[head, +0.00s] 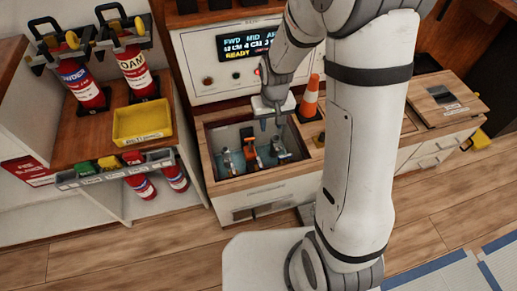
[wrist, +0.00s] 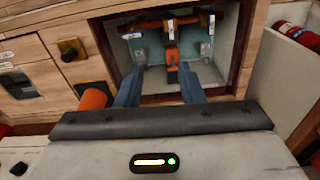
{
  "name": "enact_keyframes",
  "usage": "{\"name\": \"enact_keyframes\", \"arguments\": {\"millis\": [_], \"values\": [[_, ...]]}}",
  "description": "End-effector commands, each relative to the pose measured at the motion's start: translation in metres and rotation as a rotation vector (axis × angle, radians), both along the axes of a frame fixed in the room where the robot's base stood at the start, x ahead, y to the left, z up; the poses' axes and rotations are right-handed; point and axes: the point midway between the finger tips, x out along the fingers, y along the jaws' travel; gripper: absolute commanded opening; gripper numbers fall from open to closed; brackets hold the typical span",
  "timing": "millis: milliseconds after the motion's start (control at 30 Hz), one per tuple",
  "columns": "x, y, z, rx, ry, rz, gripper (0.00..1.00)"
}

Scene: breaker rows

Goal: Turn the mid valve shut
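The mid valve, with an orange handle (head: 249,153), sits in a recessed bay in the counter. In the wrist view its orange handle (wrist: 172,57) is in the middle, below a brown-orange pipe. A pale-handled valve (head: 225,161) is on its left and another (head: 278,148) on its right in the head view. My gripper (head: 271,124) is above the right part of the bay, apart from the handles. In the wrist view its two blue fingers (wrist: 160,88) are spread with nothing between them. The orange handle shows beyond the gap, slightly right of its centre.
A display panel (head: 248,44) stands behind the bay. An orange-and-white cone (head: 310,98) is close on the bay's right. A yellow tray (head: 142,123) and red extinguishers (head: 133,68) are on the left shelf. The bay's walls (wrist: 238,60) surround the valves.

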Motion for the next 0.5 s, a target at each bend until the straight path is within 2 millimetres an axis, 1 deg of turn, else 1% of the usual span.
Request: {"name": "enact_keyframes", "arguments": {"millis": [33,67,100,200,300,500], "values": [[0.005,0.007,-0.051,-0.004,0.021,0.012,0.35],[0.008,0.010,-0.069,-0.004,0.027,0.017,0.35],[0.011,0.014,-0.091,-0.005,0.033,0.024,0.35],[0.016,0.022,-0.135,-0.008,0.047,0.038,0.35],[0.019,0.028,-0.163,-0.010,0.055,0.047,0.35],[0.020,0.031,-0.188,-0.011,0.060,0.053,0.35]]}}
